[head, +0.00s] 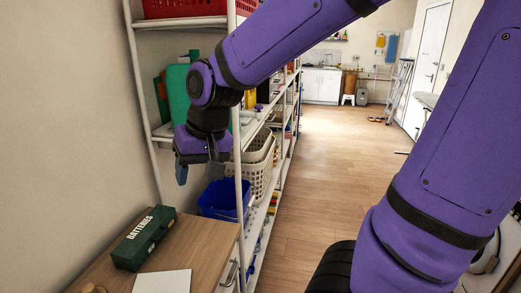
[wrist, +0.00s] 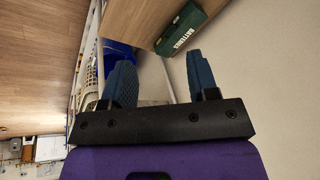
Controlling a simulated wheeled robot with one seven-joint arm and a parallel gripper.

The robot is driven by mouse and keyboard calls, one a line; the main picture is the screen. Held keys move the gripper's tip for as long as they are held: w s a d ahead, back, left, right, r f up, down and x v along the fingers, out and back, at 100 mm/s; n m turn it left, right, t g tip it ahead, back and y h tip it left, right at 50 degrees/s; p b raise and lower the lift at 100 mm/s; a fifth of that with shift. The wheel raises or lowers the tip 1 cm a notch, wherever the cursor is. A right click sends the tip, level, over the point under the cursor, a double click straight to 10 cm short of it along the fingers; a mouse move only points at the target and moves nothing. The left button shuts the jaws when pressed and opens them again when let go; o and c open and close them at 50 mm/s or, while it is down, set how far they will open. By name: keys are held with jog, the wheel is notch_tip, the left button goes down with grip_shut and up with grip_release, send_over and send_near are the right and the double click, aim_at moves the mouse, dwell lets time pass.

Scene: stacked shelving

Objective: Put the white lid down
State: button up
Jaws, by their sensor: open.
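A flat white piece (head: 162,282), which looks like the white lid, lies on the wooden cabinet top at the bottom edge of the head view; its near part is cut off. My gripper (head: 198,172) is beside the shelving, above and beyond the cabinet, well apart from the white piece. In the wrist view its two blue-grey fingers (wrist: 159,65) are spread, with nothing held between them. The white piece cannot be made out in the wrist view.
A green batteries box (head: 145,240) sits on the wooden cabinet top (head: 205,237); it also shows in the wrist view (wrist: 181,28). A blue bin (head: 222,198) and a cream basket (head: 258,165) stand on the shelving behind a white post (head: 239,190).

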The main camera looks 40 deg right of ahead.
jog(key=s+d+r+n+t+h, duration=0.1)
jog(key=s+d+r, duration=0.2)
jog(key=s, duration=0.2)
jog(key=s+d+r+n+t, duration=0.1)
jog(key=s+d+r, duration=0.2)
jog(key=s, duration=0.3)
jog(key=shift+s+r+h, duration=0.25)
jog(key=shift+s+h, duration=0.05)
jog(key=shift+h, duration=0.1)
jog(key=shift+d, duration=0.1)
